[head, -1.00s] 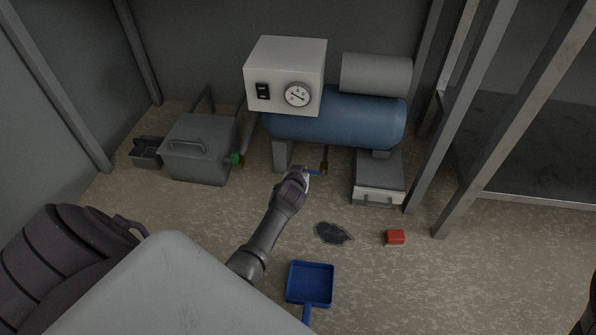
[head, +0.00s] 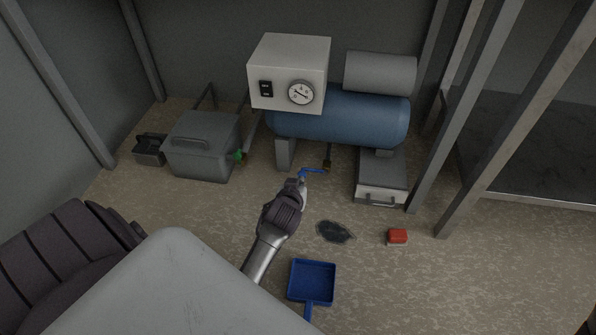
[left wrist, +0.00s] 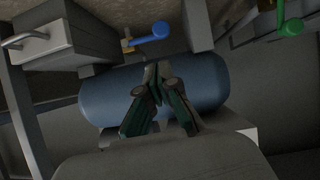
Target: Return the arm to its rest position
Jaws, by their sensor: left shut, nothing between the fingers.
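My left gripper (head: 302,182) is in the middle of the head view, in front of the blue compressor tank (head: 345,120). Its fingers are shut with nothing between them. The fingers also show together in the left wrist view (left wrist: 156,80), in front of the tank (left wrist: 205,85). A blue valve handle (head: 313,170) is close to the fingertips in the head view. In the left wrist view the blue handle (left wrist: 150,34) is apart from the fingers. My right gripper is not in view.
A grey lidded box (head: 200,147) stands left, beside a green handle (head: 239,156). A drawer unit (head: 381,180) stands right of the valve. A dark patch (head: 334,232), a red block (head: 397,236) and a blue dustpan (head: 311,281) are on the floor. Metal posts (head: 470,120) stand at right.

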